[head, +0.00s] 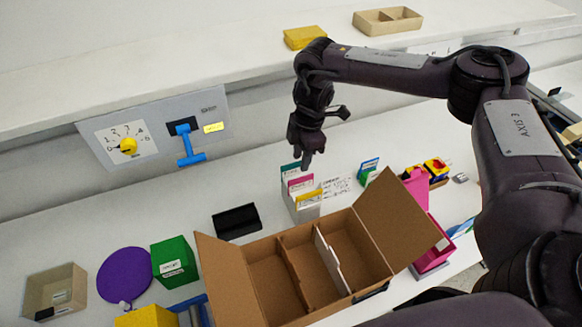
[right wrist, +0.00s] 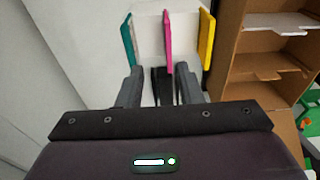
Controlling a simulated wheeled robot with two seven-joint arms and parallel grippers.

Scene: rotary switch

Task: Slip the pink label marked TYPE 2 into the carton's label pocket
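The pink label (head: 300,186) stands in a white holder (head: 306,212) between a teal label (head: 290,171) and a yellow label (head: 309,198). Its marking is too small to read. My right gripper (head: 306,160) hangs just above and behind the holder. In the right wrist view the pink label (right wrist: 168,42) lies ahead of the spread fingers (right wrist: 162,85), roughly centred between them and apart from them; they look empty. The open cardboard carton (head: 268,283) stands in front of the holder. I cannot make out its label pocket. My left gripper is not in view.
Around the carton are a black box (head: 236,222), a green box (head: 173,262), a purple disc (head: 125,274) and a pink bin (head: 434,258). A panel with a yellow rotary knob (head: 128,146) and a blue lever (head: 188,147) leans behind.

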